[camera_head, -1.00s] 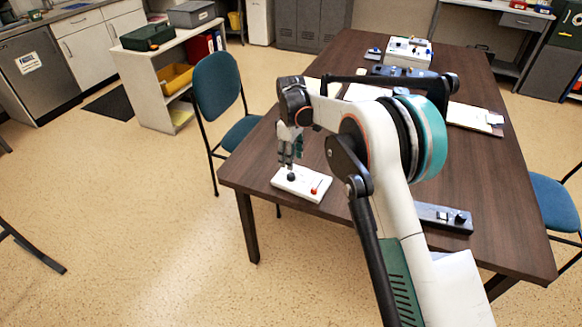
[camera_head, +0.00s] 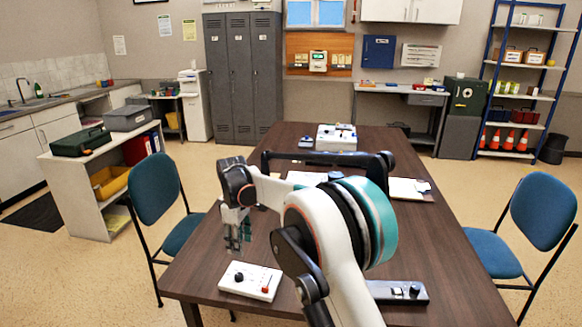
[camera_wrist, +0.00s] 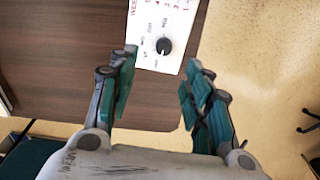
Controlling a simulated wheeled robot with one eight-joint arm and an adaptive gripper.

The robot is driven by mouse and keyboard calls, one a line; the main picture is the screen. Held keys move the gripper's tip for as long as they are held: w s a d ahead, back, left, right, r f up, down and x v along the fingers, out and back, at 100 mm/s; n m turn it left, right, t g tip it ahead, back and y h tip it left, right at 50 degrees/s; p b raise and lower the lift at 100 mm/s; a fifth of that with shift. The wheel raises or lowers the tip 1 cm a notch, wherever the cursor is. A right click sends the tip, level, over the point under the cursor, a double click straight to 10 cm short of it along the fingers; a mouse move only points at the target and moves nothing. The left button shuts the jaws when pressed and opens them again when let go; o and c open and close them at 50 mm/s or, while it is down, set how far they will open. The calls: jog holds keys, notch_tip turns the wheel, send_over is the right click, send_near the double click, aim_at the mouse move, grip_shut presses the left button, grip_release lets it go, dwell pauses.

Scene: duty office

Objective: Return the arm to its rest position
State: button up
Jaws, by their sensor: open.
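My gripper (camera_head: 237,240) hangs from my arm above the near left corner of the brown table (camera_head: 250,306), pointing down. In the wrist view my gripper (camera_wrist: 160,100) has its two teal-padded fingers well apart, with nothing between the tips. A white control panel (camera_head: 238,286) with a black knob and a red-tipped lever lies on the table below and in front of the gripper. In the wrist view the panel (camera_wrist: 150,25) shows its black knob beyond the fingertips, clear of both. My arm hides the middle of the table.
A dark device (camera_head: 398,291) lies on the table right of my arm. A white box (camera_head: 337,137) and papers (camera_head: 408,189) lie farther back. Blue chairs stand left (camera_head: 156,190) and right (camera_head: 540,212) of the table.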

jog(key=s+d+r+m+t, duration=0.1)
jog(key=s+d+r+m, duration=0.15)
jog(key=d+r, duration=0.6)
jog(key=s+d+r+m+t, duration=0.2)
jog(key=d+r+m, duration=0.3)
jog(key=d, duration=0.6)
jog(key=s+d+r+m+t, duration=0.1)
jog(key=s+d+r+m, duration=0.15)
jog(key=d+r, duration=0.65)
jog(key=s+d+m+t, duration=0.1)
jog(key=s+d, duration=0.4)
jog(key=s, duration=0.3)
jog(key=s+d+m+t, duration=0.1)
jog(key=s+d, duration=0.3)
jog(key=s, duration=0.3)
jog(key=s+d+f+m, duration=0.1)
jog(key=s+d+f, duration=0.1)
jog(key=s+f, duration=0.2)
jog(key=s+d+f+m+t, duration=0.1)
jog(key=s+d+f+m, duration=0.1)
jog(key=s, duration=0.7)
jog(key=shift+s+d+f+m, duration=0.15)
jog(key=shift+d+f+m, duration=0.25)
jog(key=shift+f, duration=0.45)
